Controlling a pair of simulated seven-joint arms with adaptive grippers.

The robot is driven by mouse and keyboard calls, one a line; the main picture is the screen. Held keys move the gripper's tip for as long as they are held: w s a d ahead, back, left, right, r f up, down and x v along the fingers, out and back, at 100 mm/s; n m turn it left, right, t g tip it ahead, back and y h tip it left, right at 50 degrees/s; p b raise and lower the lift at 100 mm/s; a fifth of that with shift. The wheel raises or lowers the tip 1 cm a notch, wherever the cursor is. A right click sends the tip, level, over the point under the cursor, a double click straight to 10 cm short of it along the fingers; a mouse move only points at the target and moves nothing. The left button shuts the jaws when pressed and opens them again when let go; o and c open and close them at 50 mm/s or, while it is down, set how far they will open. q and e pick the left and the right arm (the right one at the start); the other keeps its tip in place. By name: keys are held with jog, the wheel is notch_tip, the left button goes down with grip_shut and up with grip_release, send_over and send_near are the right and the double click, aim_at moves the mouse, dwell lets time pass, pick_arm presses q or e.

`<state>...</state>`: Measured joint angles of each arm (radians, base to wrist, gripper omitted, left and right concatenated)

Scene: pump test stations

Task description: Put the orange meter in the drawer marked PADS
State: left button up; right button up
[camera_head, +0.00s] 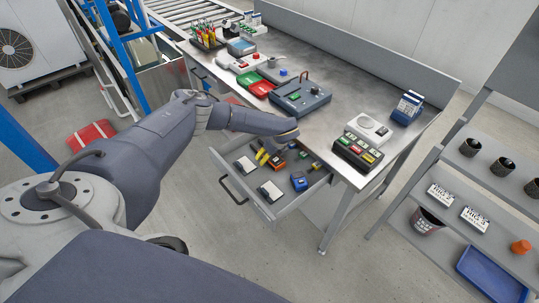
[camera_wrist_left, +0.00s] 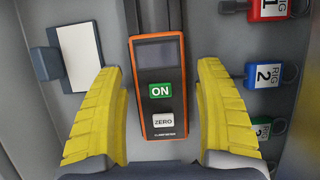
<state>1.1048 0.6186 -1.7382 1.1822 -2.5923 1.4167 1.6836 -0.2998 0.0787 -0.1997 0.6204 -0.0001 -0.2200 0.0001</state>
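The orange meter (camera_wrist_left: 160,85) has an orange rim, a dark grey face, a screen, a green ON button and a white ZERO button. It shows between the two yellow fingers of my left gripper (camera_wrist_left: 162,115) in the left wrist view, with a narrow gap on each side. The gripper is open. In the head view my left gripper (camera_head: 262,157) is low over an open drawer (camera_head: 272,213), and the meter (camera_head: 277,161) shows partly beside the fingers. No PADS marking is readable on the drawer. My right gripper is out of view.
The drawer also holds white pads with dark edges (camera_head: 270,191) and RIG tags, such as a blue one (camera_wrist_left: 264,75) and a red one (camera_wrist_left: 268,8). The workbench (camera_head: 325,118) above carries a blue-grey device (camera_head: 300,97) and a button box (camera_head: 357,152). A shelf rack (camera_head: 445,235) stands at right.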

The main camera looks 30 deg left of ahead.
pick_arm(q)
jog(key=v, duration=1.2)
jog(key=shift+r, duration=0.2)
